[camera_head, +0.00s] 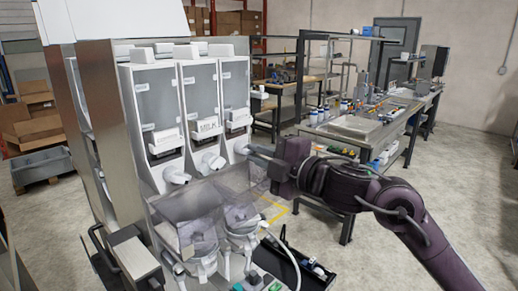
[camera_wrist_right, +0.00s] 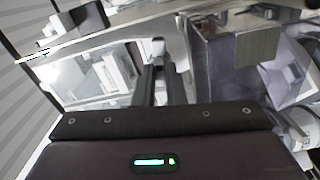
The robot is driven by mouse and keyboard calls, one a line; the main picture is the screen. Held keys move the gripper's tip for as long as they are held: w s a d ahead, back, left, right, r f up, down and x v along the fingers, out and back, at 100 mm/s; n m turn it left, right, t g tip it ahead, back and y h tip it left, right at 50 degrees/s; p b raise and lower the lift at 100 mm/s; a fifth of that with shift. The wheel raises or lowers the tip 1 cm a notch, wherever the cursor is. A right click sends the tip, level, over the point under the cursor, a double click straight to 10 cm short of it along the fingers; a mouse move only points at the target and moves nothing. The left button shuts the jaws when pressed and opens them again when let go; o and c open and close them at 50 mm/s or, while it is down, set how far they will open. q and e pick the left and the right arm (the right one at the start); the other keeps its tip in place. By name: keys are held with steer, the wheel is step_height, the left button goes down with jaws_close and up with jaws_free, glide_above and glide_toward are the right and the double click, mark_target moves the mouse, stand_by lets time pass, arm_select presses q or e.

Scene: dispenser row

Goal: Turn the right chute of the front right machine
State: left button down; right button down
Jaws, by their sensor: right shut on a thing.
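The white dispenser machine (camera_head: 190,105) stands left of centre in the head view, with three clear-fronted units side by side. A white chute sticks out at the foot of each: the left one (camera_head: 176,176), the middle one (camera_head: 212,161) and the right one (camera_head: 242,146). My right gripper (camera_head: 256,153) reaches in from the right and is shut at the right chute, its body hiding part of that area. In the right wrist view, the dark fingers (camera_wrist_right: 160,88) close around a small pale piece, partly hidden by them. My left gripper is not in view.
Clear plastic hoppers (camera_head: 195,215) and pale fittings with a hose stand below the chutes. A black tray (camera_head: 300,265) of small parts lies low in front. A workbench (camera_head: 365,130) stands at the back right. Bare floor (camera_head: 470,180) lies at the right.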

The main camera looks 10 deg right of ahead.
steer(key=shift+m+p, duration=0.9)
steer(key=shift+m, duration=1)
steer(key=shift+f, duration=0.1)
steer(key=c, duration=1.5)
jaws_free()
steer(key=b+v, duration=0.3)
steer(key=v, duration=0.5)
